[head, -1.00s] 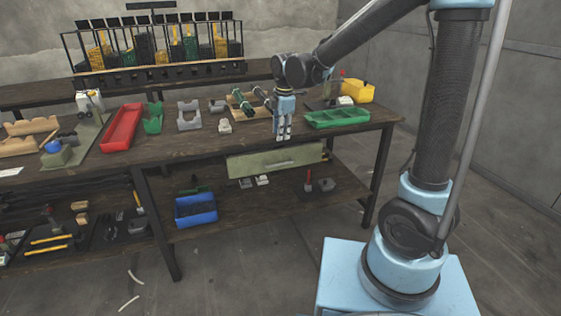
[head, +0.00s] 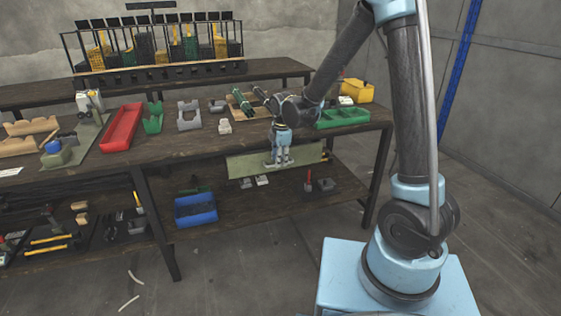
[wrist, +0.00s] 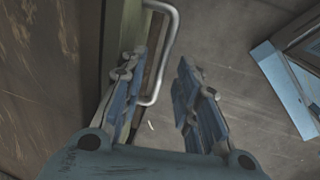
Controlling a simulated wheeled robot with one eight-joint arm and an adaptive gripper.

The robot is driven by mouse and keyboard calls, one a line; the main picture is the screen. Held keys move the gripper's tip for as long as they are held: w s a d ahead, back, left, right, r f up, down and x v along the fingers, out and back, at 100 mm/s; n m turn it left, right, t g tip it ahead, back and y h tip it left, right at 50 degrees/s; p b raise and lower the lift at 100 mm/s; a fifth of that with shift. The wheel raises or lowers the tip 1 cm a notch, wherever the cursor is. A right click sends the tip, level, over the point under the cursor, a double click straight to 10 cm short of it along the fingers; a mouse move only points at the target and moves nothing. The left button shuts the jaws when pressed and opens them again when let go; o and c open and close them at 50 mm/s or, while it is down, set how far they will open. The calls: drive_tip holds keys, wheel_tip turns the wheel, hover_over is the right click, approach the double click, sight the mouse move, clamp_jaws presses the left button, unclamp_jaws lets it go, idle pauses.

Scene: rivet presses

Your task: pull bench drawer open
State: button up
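The bench drawer has a pale green front (head: 245,166) under the bench top and looks closed. My gripper (head: 279,162) points down in front of the drawer front, at its metal handle. In the wrist view the bent-rod handle (wrist: 172,40) stands out from the drawer front (wrist: 128,35). My gripper's two fingers (wrist: 160,72) are apart there, one on the drawer side and one on the outer side. The near end of the handle shows in the gap between them. Whether either finger touches the handle cannot be told.
The bench top (head: 190,148) carries a red tray (head: 122,127), a green tray (head: 342,118) and several parts. The lower shelf (head: 240,213) holds a blue bin (head: 196,209) and small grey parts (head: 262,180).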

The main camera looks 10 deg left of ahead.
drive_tip(key=shift+f, duration=0.55)
clamp_jaws()
drive_tip(key=s+d, duration=0.5)
drive_tip(key=s, duration=0.4)
drive_tip(key=s+d, duration=0.6)
drive_tip(key=s, duration=0.2)
drive_tip(key=shift+s, duration=0.35)
unclamp_jaws()
